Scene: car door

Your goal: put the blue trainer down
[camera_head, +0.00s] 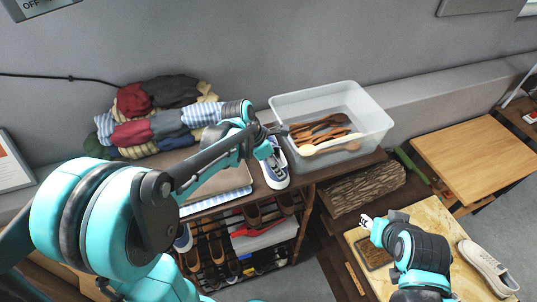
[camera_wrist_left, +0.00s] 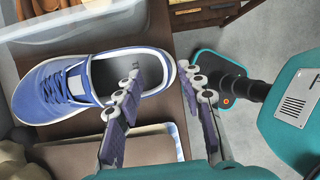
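My left gripper (camera_head: 266,150) is over the trainer. In the wrist view the left gripper (camera_wrist_left: 158,66) has its fingers apart, one over the shoe's opening and one beyond the heel; contact is unclear. My right gripper (camera_head: 368,222) is low above the yellowish board; its finger opening is unclear.
A clear bin (camera_head: 378,128) with wooden spoons stands behind the trainer. Folded clothes (camera_head: 150,118) are piled at the left. Several shoes fill the rack's lower shelves. A white shoe (camera_head: 487,268) lies on the yellowish board (camera_head: 437,225). A wooden table (camera_head: 480,158) stands at right.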

